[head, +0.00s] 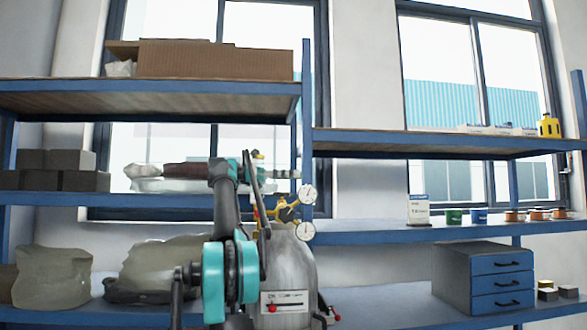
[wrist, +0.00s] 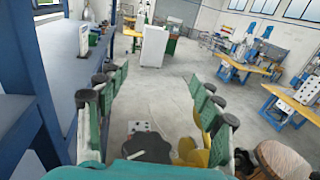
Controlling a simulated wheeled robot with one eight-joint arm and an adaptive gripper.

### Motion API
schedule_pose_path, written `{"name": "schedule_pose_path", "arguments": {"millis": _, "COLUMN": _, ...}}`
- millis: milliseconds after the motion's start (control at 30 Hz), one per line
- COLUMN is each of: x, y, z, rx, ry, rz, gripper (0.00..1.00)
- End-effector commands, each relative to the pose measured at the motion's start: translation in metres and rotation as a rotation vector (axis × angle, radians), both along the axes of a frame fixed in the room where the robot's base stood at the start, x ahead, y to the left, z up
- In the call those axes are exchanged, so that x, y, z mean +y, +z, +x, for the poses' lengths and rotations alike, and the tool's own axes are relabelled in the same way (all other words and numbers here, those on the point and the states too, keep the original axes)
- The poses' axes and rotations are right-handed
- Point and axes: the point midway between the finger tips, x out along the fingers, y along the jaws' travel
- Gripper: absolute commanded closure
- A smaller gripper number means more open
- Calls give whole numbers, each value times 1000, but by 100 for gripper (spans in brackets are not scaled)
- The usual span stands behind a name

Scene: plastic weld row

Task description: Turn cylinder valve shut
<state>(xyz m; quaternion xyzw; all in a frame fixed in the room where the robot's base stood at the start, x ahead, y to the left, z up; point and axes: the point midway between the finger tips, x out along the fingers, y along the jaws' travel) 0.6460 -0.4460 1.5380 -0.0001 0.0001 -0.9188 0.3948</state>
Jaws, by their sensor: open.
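A grey gas cylinder (head: 287,265) stands upright in front of the shelving in the head view, partly hidden by my arm. On its top is a brass regulator (head: 267,211) with two white round gauges (head: 306,193). A dark valve knob (head: 289,214) sits among the brass parts. In the wrist view my gripper (wrist: 160,82) is open, its green-padded fingers spread wide. A dark knob (wrist: 148,148) shows low between the finger bases, beside yellow brass parts (wrist: 194,150). I cannot tell whether any finger touches the knob.
Blue shelving (head: 450,232) runs behind the cylinder, with a cardboard box (head: 215,60), wrapped bundles and a drawer unit (head: 483,278). Open floor (wrist: 165,85) and yellow-topped tables (wrist: 290,100) lie beyond.

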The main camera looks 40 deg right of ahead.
Motion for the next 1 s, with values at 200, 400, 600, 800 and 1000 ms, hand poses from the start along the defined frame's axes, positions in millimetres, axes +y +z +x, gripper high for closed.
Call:
{"name": "schedule_pose_path", "arguments": {"millis": 200, "x": 0, "y": 21, "z": 1, "rx": 0, "ry": 0, "rz": 0, "gripper": 33}}
{"name": "schedule_pose_path", "arguments": {"millis": 400, "x": 0, "y": 29, "z": 0, "rx": 0, "ry": 0, "rz": 0, "gripper": 33}}
{"name": "schedule_pose_path", "arguments": {"millis": 600, "x": 0, "y": 31, "z": 0, "rx": 0, "ry": 0, "rz": 0, "gripper": 33}}
{"name": "schedule_pose_path", "arguments": {"millis": 800, "x": 0, "y": 31, "z": 0, "rx": -1, "ry": 1, "rz": -1, "gripper": 35}}
{"name": "schedule_pose_path", "arguments": {"millis": 1000, "x": 5, "y": 13, "z": 12, "rx": -125, "ry": 41, "rz": -61, "gripper": 35}}
